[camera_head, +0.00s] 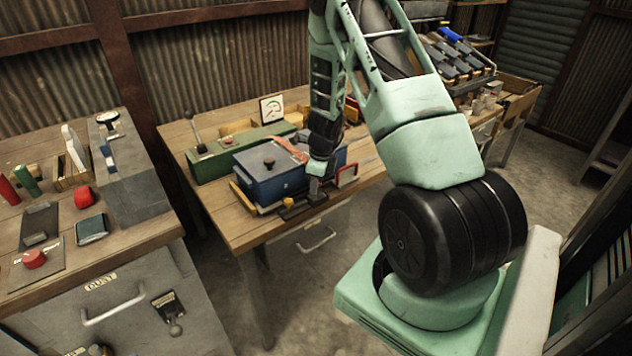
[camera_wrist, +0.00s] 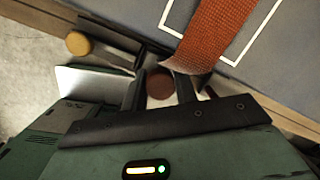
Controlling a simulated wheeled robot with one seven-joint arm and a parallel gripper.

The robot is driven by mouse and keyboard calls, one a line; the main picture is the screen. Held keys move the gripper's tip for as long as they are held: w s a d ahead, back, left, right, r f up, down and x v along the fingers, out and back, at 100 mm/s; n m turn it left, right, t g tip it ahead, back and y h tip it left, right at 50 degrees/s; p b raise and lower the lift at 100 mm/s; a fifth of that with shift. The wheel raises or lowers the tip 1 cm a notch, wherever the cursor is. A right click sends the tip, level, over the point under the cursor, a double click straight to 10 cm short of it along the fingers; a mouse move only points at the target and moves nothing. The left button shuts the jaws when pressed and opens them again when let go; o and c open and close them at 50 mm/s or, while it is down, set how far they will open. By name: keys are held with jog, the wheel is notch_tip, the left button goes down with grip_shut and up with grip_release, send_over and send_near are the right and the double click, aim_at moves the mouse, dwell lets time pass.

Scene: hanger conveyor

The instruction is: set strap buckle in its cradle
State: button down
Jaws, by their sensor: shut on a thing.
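An orange-red strap (camera_head: 291,149) lies across the lid of a blue box (camera_head: 255,180) on the wooden workbench. My gripper (camera_head: 316,188) is low at the box's front right edge, pointing down, shut on the strap's end, where the buckle is mostly hidden by the fingers. In the wrist view the strap (camera_wrist: 217,35) runs from the top edge down to my gripper (camera_wrist: 160,92). A round brown piece (camera_wrist: 160,84) shows between the fingers. A dark fitting (camera_head: 298,209) with a yellow knob (camera_head: 288,202) sits at the box's front; I cannot tell if the buckle touches it.
A green box (camera_head: 215,160) with a lever stands behind the blue box. A red handle (camera_head: 347,174) is close right of my gripper. A dial card (camera_head: 271,108) stands at the back. The bench's front left is clear.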

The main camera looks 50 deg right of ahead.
jog(key=shift+f, duration=0.4)
jog(key=c, duration=1)
grip_release()
jog(key=shift+r, duration=0.1)
jog(key=s+r, duration=0.1)
jog(key=r, duration=0.4)
jog(key=s+r+p, duration=0.1)
jog(key=r, duration=0.5)
jog(key=s+r, duration=0.1)
jog(key=r, duration=0.5)
